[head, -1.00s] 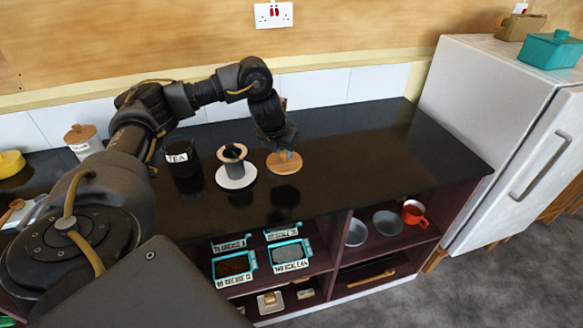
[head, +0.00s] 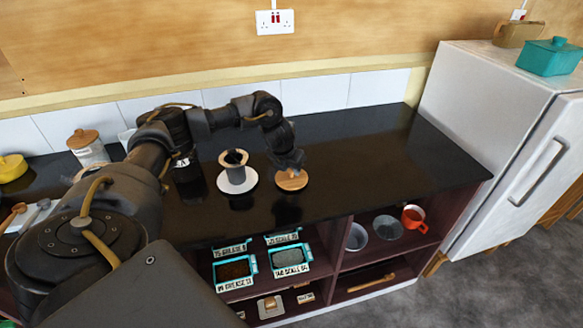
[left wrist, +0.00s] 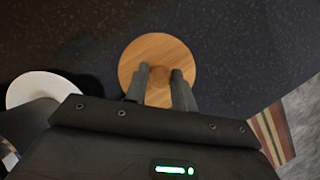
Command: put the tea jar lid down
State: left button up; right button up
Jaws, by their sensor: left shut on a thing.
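The tea jar lid is a round wooden disc (head: 291,182) at the middle of the dark counter in the head view. It also shows in the left wrist view (left wrist: 150,52), with its knob between my fingers. My left gripper (head: 291,166) is shut on the lid, coming down on it from above; in the left wrist view the gripper (left wrist: 160,72) covers part of the disc. The lid is at or just above the counter top; I cannot tell if it touches. The dark tea jar (head: 186,168) stands to the left, partly behind my arm. My right gripper is not in view.
A dark cup-like thing with a tan rim (head: 234,160) stands on a white saucer (head: 222,181) just left of the lid. The counter (head: 390,150) is clear to the right, up to the white fridge (head: 500,110). Shelves with teal trays (head: 290,258) lie below the front edge.

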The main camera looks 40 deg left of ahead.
aim_at(289, 180)
pick_arm(q)
jog(key=o, duration=1)
jog(key=shift+f, duration=0.1)
jog(key=shift+r, duration=0.35)
jog(key=v, duration=0.4)
jog(key=shift+r+b, duration=0.2)
jog(key=shift+b, duration=0.1)
jog(key=p+v, duration=0.2)
jog(key=v, duration=0.5)
jog(key=shift+s+d, duration=0.1)
jog(key=shift+s, duration=0.1)
